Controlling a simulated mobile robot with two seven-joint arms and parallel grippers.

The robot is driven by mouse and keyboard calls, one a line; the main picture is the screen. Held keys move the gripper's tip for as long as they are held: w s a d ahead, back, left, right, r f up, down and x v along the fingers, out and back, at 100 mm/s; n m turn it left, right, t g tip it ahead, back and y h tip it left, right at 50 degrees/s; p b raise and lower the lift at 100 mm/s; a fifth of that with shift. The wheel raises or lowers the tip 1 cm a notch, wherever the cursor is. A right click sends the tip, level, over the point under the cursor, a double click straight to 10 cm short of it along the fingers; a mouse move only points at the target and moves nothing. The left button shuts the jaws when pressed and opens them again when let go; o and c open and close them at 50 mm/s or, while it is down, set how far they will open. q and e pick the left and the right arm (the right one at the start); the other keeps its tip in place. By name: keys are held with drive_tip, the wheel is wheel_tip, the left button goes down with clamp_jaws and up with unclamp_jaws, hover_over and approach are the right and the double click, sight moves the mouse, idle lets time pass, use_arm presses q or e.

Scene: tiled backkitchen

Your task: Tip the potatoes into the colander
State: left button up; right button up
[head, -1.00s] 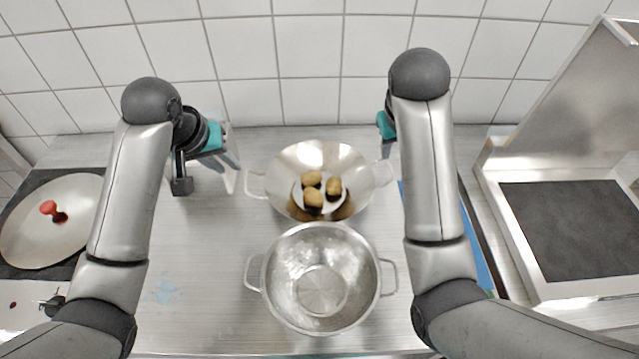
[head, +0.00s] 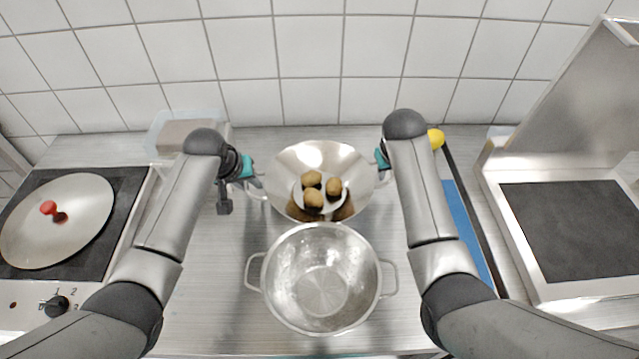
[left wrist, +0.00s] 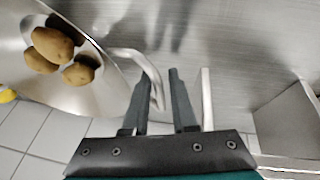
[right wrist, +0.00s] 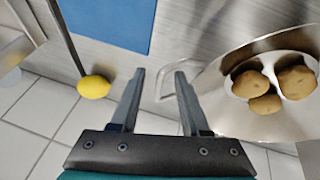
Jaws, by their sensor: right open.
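Three brown potatoes (head: 313,198) lie in the bottom of a wide two-handled steel pan (head: 340,160). The colander (head: 290,245), steel with two side handles, stands in front of the pan, close to its near rim. My left gripper (head: 259,184) is at the pan's left handle; in the left wrist view that handle (left wrist: 150,78) passes between the parted fingers (left wrist: 160,72). My right gripper (right wrist: 160,72) is open by the pan's right handle (right wrist: 170,82), which shows near its fingers in the right wrist view. In the head view my arm largely hides the right fingers.
A hob with a lid (head: 70,225) with a red knob is on the left. A clear container (head: 165,125) stands behind it. A blue board (head: 465,225) and a yellow lemon (head: 435,138) are right of the pan. The tiled wall closes the back.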

use_arm(q)
drive_tip(key=shift+w+d+f, duration=0.1)
drive_tip(key=shift+w+f, duration=0.1)
drive_tip(key=shift+f, duration=0.3)
use_arm(e)
drive_tip(key=shift+w+d+f, duration=0.1)
drive_tip(key=shift+w+f, duration=0.1)
drive_tip(key=shift+f, duration=0.25)
use_arm(q)
clamp_jaws()
use_arm(e)
drive_tip(key=c, duration=0.4)
clamp_jaws()
